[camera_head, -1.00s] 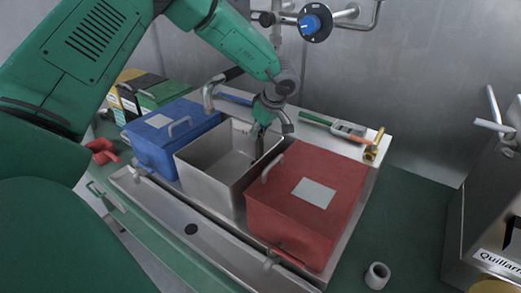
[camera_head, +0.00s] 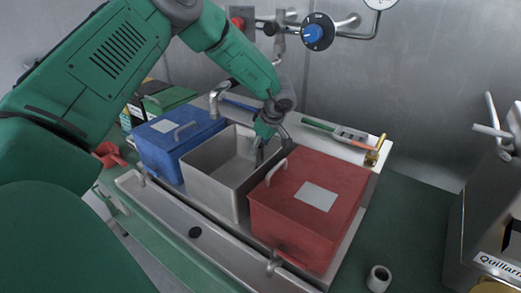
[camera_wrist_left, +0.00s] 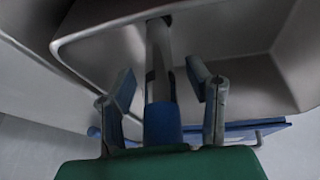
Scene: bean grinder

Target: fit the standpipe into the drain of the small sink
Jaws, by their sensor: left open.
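The small sink (camera_head: 215,186) is the open steel basin between a blue box and a red box. The standpipe (camera_wrist_left: 158,50) is a grey tube with a blue near end in the left wrist view. Its far end reaches toward a dark round spot in the basin; whether it is seated in the drain I cannot tell. My left gripper (camera_head: 262,140) is over the back right of the sink. In the left wrist view its fingers (camera_wrist_left: 160,95) are open, one on each side of the pipe, with gaps visible. My right gripper is out of view.
The blue box (camera_head: 178,142) and red box (camera_head: 305,220) flank the sink closely. A faucet (camera_head: 218,98) stands behind it. A grey ring (camera_head: 378,278) lies at the front right. A steel machine (camera_head: 485,210) stands at the far right. Green counter between them is clear.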

